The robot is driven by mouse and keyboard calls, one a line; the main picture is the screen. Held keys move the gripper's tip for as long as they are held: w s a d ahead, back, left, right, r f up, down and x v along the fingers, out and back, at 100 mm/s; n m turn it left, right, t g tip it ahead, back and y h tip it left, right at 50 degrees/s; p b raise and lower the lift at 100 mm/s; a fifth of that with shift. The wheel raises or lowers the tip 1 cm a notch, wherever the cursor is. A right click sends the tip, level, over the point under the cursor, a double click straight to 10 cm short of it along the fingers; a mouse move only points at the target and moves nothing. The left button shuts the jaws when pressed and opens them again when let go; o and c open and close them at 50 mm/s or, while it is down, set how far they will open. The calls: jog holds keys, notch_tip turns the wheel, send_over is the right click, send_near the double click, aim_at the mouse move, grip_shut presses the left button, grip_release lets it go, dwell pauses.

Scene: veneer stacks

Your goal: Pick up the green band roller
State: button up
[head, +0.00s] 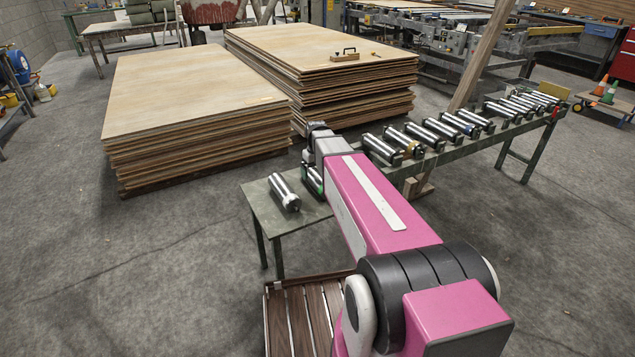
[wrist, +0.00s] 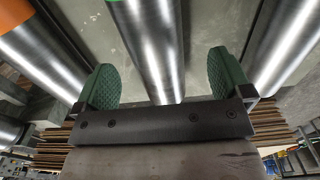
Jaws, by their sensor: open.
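The green band roller (wrist: 150,50) is a shiny metal cylinder with a bit of green at the top edge of the wrist view. My gripper (wrist: 165,80) is open, with one green pad on each side of this roller and visible gaps between. I cannot tell how deep the roller lies between the pads. In the head view a roller with a green part (head: 312,180) shows beside my arm, partly covered by it. My arm hides my gripper's fingers there.
A loose roller (head: 284,192) lies on the green table (head: 262,212). In the wrist view a roller with an orange band (wrist: 45,60) lies left and another roller (wrist: 290,45) right. Several rollers line the long stand (head: 455,148). Veneer stacks (head: 200,150) stand behind.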

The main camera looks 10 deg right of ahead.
aim_at(318, 174)
jog(key=f, duration=0.5)
jog(key=shift+d, duration=0.3)
jog(key=shift+c, duration=0.3)
jog(key=c, duration=1)
jog(key=shift+r, duration=0.15)
